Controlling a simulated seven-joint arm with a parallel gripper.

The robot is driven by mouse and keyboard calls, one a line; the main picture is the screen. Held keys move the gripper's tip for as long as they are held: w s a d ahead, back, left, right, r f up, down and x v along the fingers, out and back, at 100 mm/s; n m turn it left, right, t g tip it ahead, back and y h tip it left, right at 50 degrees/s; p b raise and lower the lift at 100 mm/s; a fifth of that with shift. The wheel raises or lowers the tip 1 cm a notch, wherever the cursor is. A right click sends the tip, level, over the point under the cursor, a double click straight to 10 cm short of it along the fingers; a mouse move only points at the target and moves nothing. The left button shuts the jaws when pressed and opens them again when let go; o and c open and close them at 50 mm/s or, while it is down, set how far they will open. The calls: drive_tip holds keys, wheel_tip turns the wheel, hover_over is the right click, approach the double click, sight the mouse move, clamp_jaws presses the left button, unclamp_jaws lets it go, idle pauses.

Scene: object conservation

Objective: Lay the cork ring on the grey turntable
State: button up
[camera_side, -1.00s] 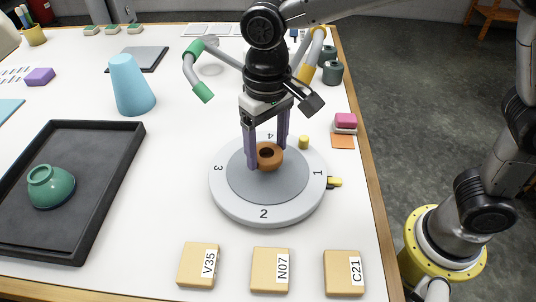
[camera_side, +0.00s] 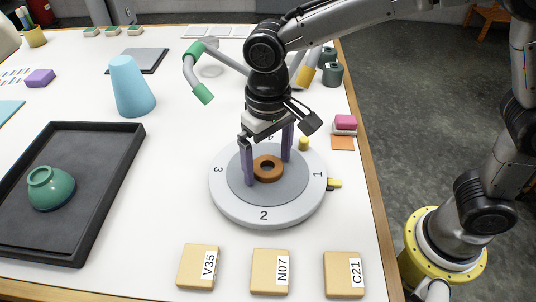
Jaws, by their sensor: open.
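The cork ring (camera_side: 267,176) is brown and lies flat on the grey middle of the turntable (camera_side: 286,196). The turntable has a pale outer rim marked with numbers; 1, 2 and 3 are clear, and a fourth mark at the back is partly hidden. My gripper (camera_side: 268,172) is open above the turntable. Its two purple fingers stand on either side of the ring, apart from it, with the tips low near the grey surface. Whether the tips touch the surface I cannot tell.
Wooden blocks labelled V35 (camera_side: 198,267), N07 (camera_side: 270,272) and C21 (camera_side: 344,275) lie in front. A black tray (camera_side: 92,225) with an upturned green bowl (camera_side: 50,187) is at left. A blue cone-shaped cup (camera_side: 131,86) stands behind it. A yellow peg (camera_side: 304,144) is near the turntable's back rim.

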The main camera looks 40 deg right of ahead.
wheel_tip(320, 180, up, 12)
drive_tip(key=shift+r, duration=0.2)
idle(0.4)
drive_tip(key=shift+r, duration=0.1)
